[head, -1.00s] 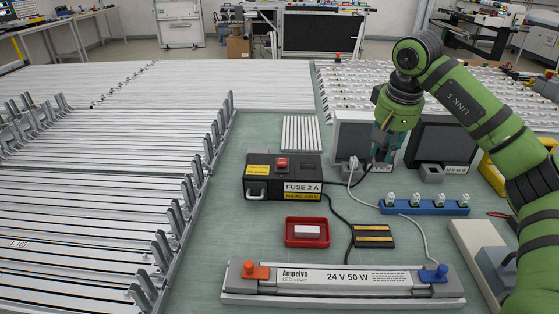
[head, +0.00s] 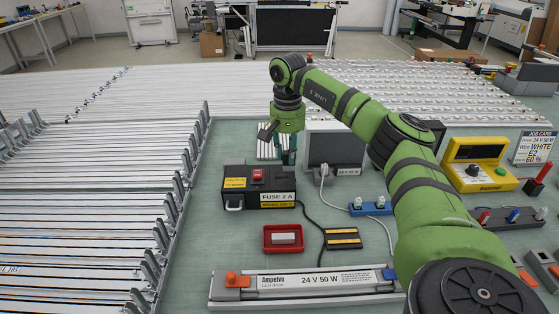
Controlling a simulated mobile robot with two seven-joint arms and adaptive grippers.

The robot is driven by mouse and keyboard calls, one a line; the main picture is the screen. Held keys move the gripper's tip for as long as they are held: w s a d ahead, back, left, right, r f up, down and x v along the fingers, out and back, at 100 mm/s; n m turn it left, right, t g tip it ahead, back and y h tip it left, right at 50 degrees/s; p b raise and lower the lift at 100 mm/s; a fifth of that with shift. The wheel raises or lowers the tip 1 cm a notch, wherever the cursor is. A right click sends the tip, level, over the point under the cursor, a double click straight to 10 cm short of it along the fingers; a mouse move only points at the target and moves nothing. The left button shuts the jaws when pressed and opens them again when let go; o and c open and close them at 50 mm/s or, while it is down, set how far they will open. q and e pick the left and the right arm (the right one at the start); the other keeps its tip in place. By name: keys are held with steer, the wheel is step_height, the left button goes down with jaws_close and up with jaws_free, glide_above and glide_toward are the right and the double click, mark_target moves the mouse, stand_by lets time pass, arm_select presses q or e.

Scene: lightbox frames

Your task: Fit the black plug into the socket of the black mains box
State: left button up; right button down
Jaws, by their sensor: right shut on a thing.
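The black mains box (head: 235,199) stands on the green bench in the middle of the head view, with a red switch on top and a "FUSE 2 A" label. My right gripper (head: 286,158) points down just behind the box's far right corner, its fingers shut. The black plug between them is too small and dark to make out; the box and the fingers hide its lower part. The socket cannot be made out from here. A black cable (head: 312,217) runs from the box's right side toward a black-and-yellow block (head: 342,238). My left gripper is not in view.
A grey box (head: 336,148) with a white plug (head: 324,170) before it stands right of my gripper. A red tray (head: 268,249) and a long LED driver (head: 300,281) lie in front. A yellow tester (head: 462,178) stands at right. Slatted racks fill the left.

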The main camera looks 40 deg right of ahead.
steer(key=shift+w+a+f, duration=0.3)
steer(key=shift+w+f, duration=0.4)
steer(key=shift+w, duration=0.25)
step_height(320, 180, down, 3)
steer(key=shift+f+p, duration=0.1)
steer(key=shift+p, duration=0.7)
steer(key=shift+f, duration=0.3)
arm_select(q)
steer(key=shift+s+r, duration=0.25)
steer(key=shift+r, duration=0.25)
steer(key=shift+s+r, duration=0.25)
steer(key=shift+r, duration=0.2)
arm_select(e)
steer(key=shift+f, duration=0.15)
steer(key=c, duration=1)
jaws_free()
steer(key=shift+c, duration=0.2)
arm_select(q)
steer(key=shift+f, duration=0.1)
